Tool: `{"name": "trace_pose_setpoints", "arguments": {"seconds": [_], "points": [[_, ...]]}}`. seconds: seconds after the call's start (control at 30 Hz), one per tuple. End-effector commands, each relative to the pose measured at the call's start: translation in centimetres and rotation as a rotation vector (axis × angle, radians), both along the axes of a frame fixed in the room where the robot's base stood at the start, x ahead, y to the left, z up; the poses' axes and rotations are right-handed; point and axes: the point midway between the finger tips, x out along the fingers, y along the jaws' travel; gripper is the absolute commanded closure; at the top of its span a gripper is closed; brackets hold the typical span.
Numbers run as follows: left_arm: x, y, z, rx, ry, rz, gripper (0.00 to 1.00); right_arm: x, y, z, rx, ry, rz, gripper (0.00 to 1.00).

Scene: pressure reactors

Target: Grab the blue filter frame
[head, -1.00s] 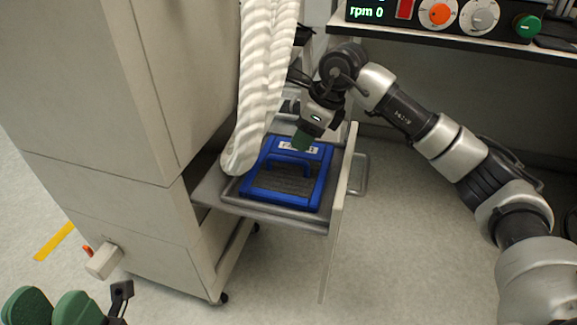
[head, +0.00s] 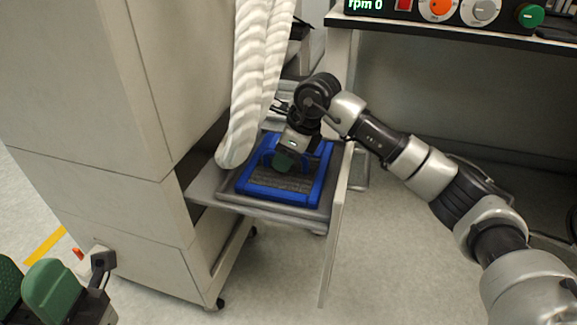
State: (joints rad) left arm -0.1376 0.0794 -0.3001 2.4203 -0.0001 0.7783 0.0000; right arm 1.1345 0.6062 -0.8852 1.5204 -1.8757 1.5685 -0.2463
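The blue filter frame (head: 316,186) lies flat in the pulled-out drawer (head: 213,190) of the beige cabinet. It has a dark grey mesh and a raised blue handle. My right gripper (head: 284,160) points down over the frame at its handle, and its green fingertips cover part of the handle. I cannot tell whether the fingers are closed on it. My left gripper (head: 28,290) is at the bottom left corner, far from the frame, with its two green finger pads apart and nothing between them.
A white corrugated hose (head: 248,90) hangs just left of and above the drawer. The beige cabinet (head: 90,100) fills the left side. A shelf with a control panel (head: 450,10) stands at the top right. The drawer front (head: 336,215) rises at the drawer's right edge.

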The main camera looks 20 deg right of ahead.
Motion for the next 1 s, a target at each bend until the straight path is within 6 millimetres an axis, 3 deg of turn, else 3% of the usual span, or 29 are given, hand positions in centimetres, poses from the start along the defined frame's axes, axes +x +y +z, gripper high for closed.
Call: {"name": "trace_pose_setpoints", "arguments": {"seconds": [0.03,0.23,0.57,0.67,1.0], "points": [[0.0,0.0,0.0,0.0,0.0,0.0,0.57,0.0,0.0,0.0,0.0,0.0,0.0,0.7],[0.0,0.0,0.0,0.0,0.0,0.0,0.57,0.0,0.0,0.0,0.0,0.0,0.0,1.0],[0.0,0.0,0.2,0.0,-0.001,-0.001,0.57,0.0,0.0,0.5,0.0,-0.001,0.0,1.0],[-0.1,0.0,0.6,-0.003,0.001,-0.001,0.57,0.0,0.0,1.8,0.0,-0.002,0.001,1.0],[-1.4,0.3,-1.1,-0.01,0.112,-0.006,0.57,0.0,0.0,8.4,0.0,-0.002,-0.001,1.0]]}}
